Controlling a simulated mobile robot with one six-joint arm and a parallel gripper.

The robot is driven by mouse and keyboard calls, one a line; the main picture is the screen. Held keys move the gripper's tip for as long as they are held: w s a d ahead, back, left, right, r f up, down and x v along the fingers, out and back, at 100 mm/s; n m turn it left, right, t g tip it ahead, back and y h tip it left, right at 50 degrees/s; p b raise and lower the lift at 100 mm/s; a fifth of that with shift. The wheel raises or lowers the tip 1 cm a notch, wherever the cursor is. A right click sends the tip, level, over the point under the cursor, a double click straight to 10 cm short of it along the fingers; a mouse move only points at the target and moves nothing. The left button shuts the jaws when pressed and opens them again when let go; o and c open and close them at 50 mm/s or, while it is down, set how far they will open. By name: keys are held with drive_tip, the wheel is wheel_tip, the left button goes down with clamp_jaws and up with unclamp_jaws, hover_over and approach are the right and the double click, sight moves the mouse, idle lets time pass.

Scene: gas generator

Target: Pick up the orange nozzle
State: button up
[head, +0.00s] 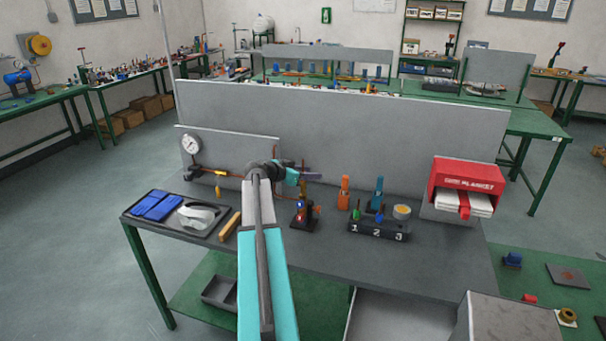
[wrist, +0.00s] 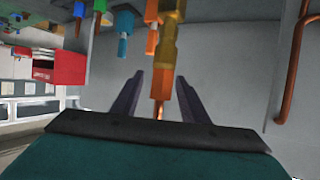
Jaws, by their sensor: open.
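The orange nozzle (head: 345,190) stands upright on the grey table, right of my gripper and left of a similar blue nozzle (head: 378,190). In the wrist view, which looks upside down, the orange nozzle (wrist: 152,38) shows beyond my fingers, partly behind a nearer brass-yellow piece (wrist: 168,52). My gripper (head: 314,175) is open above the table, near a small black-based stand (head: 303,212). In the wrist view my gripper (wrist: 160,77) has the copper tip of the brass piece lined up between its fingers. I cannot tell whether they touch it.
A black block numbered 1, 2, 3 (head: 379,231) stands in front of the nozzles. A red blanket box (head: 466,178) stands at right. A grey panel (head: 340,130) rises behind. The front right tabletop is clear.

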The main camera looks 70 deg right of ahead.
drive_tip(key=shift+s+d+f, duration=0.15)
drive_tip(key=shift+s+d, duration=0.05)
drive_tip(key=shift+d, duration=0.1)
idle(0.4)
clamp_jaws()
idle(0.3)
drive_tip(key=s+a+f+b+v, duration=0.1)
drive_tip(key=b+v, duration=0.7)
drive_tip(key=v, duration=0.8)
drive_tip(key=shift+a, duration=0.35)
